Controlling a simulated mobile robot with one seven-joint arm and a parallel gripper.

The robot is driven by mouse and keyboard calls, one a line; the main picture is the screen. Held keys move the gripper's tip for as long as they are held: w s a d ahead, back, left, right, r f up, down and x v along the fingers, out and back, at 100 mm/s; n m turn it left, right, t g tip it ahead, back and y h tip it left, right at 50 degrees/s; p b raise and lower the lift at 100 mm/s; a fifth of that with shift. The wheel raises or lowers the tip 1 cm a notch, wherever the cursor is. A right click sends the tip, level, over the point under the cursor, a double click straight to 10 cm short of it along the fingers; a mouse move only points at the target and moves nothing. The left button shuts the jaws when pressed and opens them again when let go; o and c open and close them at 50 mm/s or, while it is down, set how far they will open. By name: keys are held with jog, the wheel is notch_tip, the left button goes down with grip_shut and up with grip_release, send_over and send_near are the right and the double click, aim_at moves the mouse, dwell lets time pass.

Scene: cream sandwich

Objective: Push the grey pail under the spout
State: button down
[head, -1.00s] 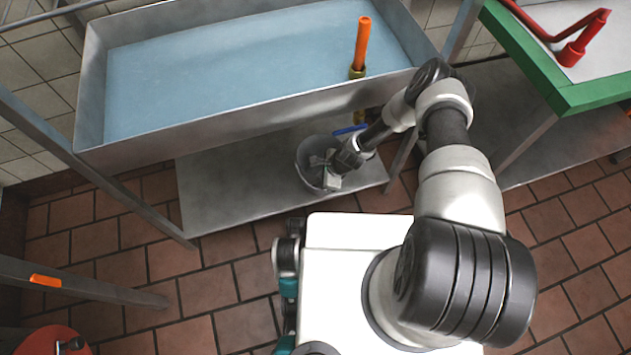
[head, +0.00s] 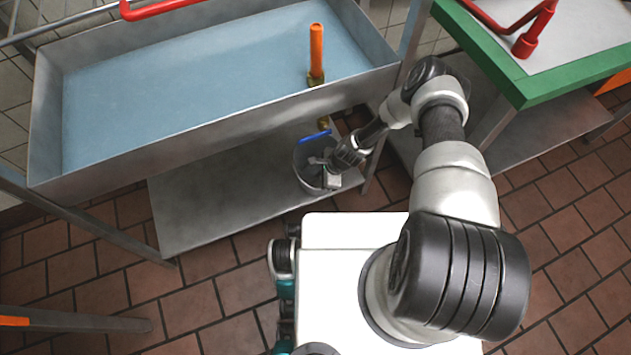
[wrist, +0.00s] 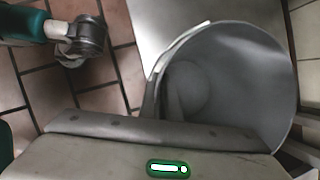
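The grey pail (head: 302,176) stands on the low metal shelf under the sink, near the shelf's right end. The brass spout (head: 322,122) hangs below the sink's front. Its blue handle (head: 314,137) shows just above the pail's far rim in the head view. My gripper (head: 325,176) is at the pail's right and near side, its end overlapping the opening. In the wrist view the pail's open mouth (wrist: 235,75) fills the upper right. The dark fingers (wrist: 164,100) lie at the pail's left rim. Their gap, and whether they pinch the rim, is unclear.
The sink (head: 200,90) overhangs the shelf (head: 210,195), whose left part is bare. An orange upright pipe (head: 316,52) stands in the sink. A sink leg (head: 375,160) is close right of my gripper. A green-edged table (head: 560,85) stands at right.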

jog(key=c, duration=1.9)
grip_release()
jog(key=shift+c, duration=0.2)
jog(key=p+v, duration=0.5)
jog(key=v, duration=1.2)
jog(key=shift+r, duration=0.25)
jog(key=shift+s, duration=0.1)
